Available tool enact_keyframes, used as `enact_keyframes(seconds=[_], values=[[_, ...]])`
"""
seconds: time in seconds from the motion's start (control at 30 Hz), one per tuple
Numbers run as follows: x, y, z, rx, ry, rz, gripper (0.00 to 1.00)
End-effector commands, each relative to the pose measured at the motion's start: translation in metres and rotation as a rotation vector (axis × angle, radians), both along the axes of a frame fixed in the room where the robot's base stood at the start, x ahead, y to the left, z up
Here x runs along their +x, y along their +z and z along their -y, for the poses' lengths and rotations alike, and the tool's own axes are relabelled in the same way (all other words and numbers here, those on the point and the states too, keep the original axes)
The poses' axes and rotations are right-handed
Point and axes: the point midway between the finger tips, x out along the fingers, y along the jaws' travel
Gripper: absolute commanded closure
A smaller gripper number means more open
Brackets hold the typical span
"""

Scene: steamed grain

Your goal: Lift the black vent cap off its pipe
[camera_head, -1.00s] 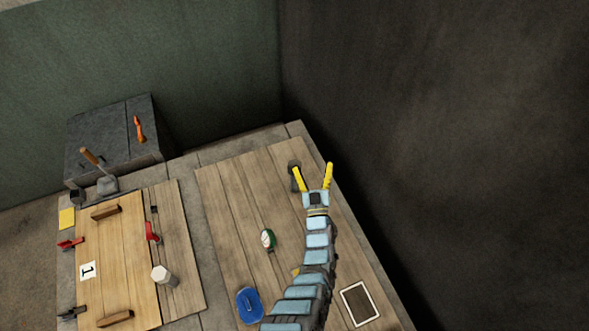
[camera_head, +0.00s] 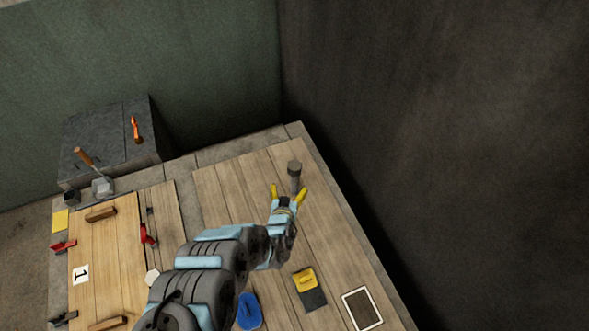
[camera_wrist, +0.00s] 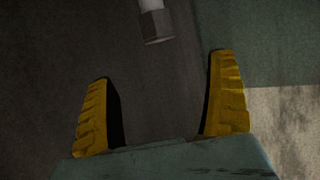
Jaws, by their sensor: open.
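My gripper (camera_head: 288,190) has two yellow fingers spread open and empty, just in front of the pipe in the head view. In the wrist view, the cap (camera_wrist: 157,27) and part of the pipe (camera_wrist: 150,4) show at the top edge, looking greyish. There they lie beyond the fingertips of my gripper (camera_wrist: 161,67), not between them.
On the deck (camera_head: 225,190) are a yellow block on a dark plate (camera_head: 305,280), a blue oval item (camera_head: 248,312) and a white-framed panel (camera_head: 362,308). A wooden lid (camera_head: 110,260) with clamps lies left. A dark wall (camera_head: 450,150) rises at the right.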

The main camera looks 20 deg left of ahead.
Motion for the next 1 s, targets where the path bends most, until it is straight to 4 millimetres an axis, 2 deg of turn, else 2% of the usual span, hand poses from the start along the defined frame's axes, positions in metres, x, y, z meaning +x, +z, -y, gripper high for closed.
enact_keyframes(seconds=[0.17,1.0], values=[[-0.001,-0.007,-0.004,0.006,-0.007,-0.019,0.12],[0.06,-0.036,-0.016,0.005,-0.008,-0.018,0.12]])
